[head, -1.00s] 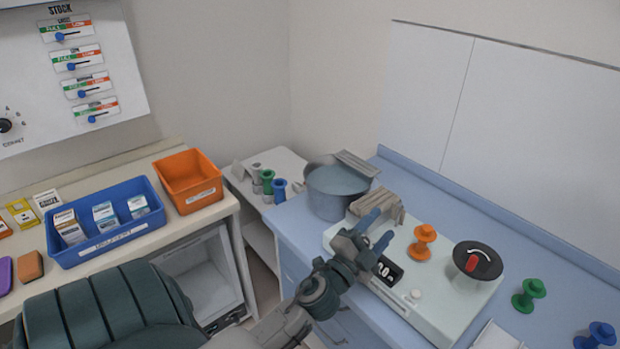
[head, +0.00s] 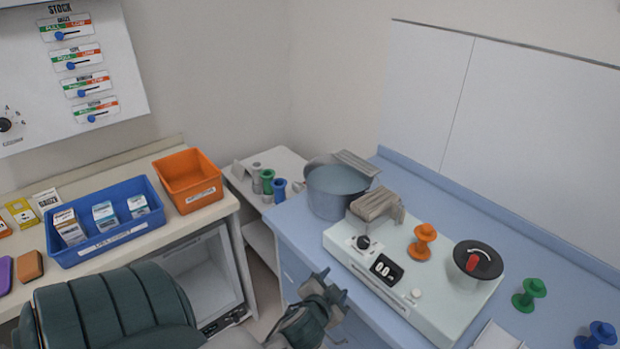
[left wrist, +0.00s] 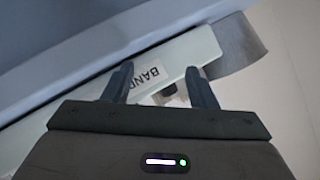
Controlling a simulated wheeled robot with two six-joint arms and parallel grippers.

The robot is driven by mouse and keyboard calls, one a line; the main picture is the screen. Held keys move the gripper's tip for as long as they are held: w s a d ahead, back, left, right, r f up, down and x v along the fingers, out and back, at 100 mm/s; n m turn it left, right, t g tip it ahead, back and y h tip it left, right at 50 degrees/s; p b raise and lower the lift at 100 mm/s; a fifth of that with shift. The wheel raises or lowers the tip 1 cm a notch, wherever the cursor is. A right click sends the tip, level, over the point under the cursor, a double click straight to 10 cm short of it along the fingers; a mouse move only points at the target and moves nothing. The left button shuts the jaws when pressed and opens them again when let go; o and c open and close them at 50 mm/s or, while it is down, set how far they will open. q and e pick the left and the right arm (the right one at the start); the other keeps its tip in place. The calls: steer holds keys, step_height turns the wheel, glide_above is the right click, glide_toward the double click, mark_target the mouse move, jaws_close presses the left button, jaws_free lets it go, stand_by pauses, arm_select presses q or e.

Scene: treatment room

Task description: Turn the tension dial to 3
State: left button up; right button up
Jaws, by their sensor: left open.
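A pale machine (head: 415,310) stands on the blue counter in the head view. A small black knob (head: 363,242) on a white plate sits at its left end; its numbers and pointer are too small to read. A large black disc (head: 478,260) with a red bar sits at the machine's right end. My left gripper (head: 334,284) is open and empty, in front of the machine's left end and apart from the knob. In the left wrist view, the open fingers (left wrist: 160,85) frame a pale edge with a partly hidden "BAND" label (left wrist: 150,76). My right gripper is out of view.
An orange spool (head: 422,242) and a tan roll (head: 376,205) sit on the machine. A grey pot (head: 335,190) stands behind its left end. Green (head: 528,294) and blue (head: 600,335) spools stand to the right. A blue bin (head: 108,225) is on the left counter.

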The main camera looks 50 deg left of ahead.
arm_select(q)
steer(key=s+d+f+n+g+h, duration=0.2)
steer(key=s+f+g, duration=0.4)
steer(key=s+f, duration=0.5)
steer(key=shift+s+d+f+g+h, duration=0.15)
steer(key=shift+d+f+g+h, duration=0.15)
steer(key=shift+d+f, duration=0.65)
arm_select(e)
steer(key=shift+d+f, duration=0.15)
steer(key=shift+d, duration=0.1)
arm_select(q)
steer(key=shift+a+f, duration=0.1)
steer(key=shift+a, duration=0.05)
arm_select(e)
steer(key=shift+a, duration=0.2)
